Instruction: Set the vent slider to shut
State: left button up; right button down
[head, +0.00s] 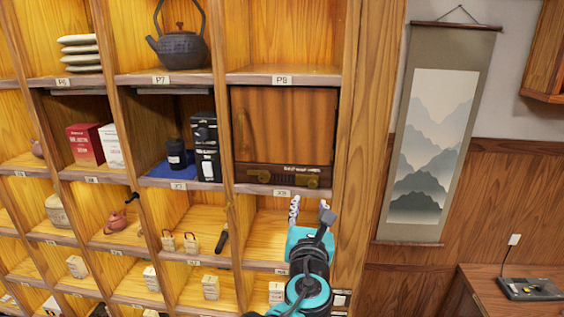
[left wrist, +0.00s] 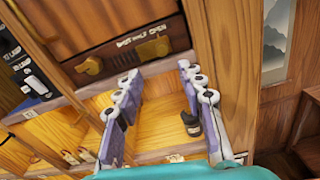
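The vent slider (head: 312,181) is a small brass piece on the dark strip under the closed wooden door (head: 284,125). In the left wrist view the brass slider plate (left wrist: 150,53) lies under a label reading shut, half, open from left to right. Its tab seems to be near the right, open end, but it is too small to be sure. My left gripper (head: 309,206) is below and in front of the strip, fingers apart and empty. In the left wrist view the gripper (left wrist: 159,78) points up at the strip without visible contact. My right gripper is not seen.
A round brass knob (head: 263,175) sits left of the slider. A shelf edge with a tag (head: 282,193) runs just below the strip. A thick wooden post (head: 358,150) stands to the right. Black tins (head: 205,145) stand in the compartment to the left.

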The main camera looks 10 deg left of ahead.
aim_at(312, 185)
pick_arm(q)
jog(key=shift+m, duration=0.4)
jog(key=w, duration=0.2)
jog(key=w+p, duration=0.1)
jog(key=w, duration=0.2)
jog(key=w+r, duration=0.1)
jog(key=w, duration=0.2)
jog(key=shift+d, duration=0.25)
grip_shut()
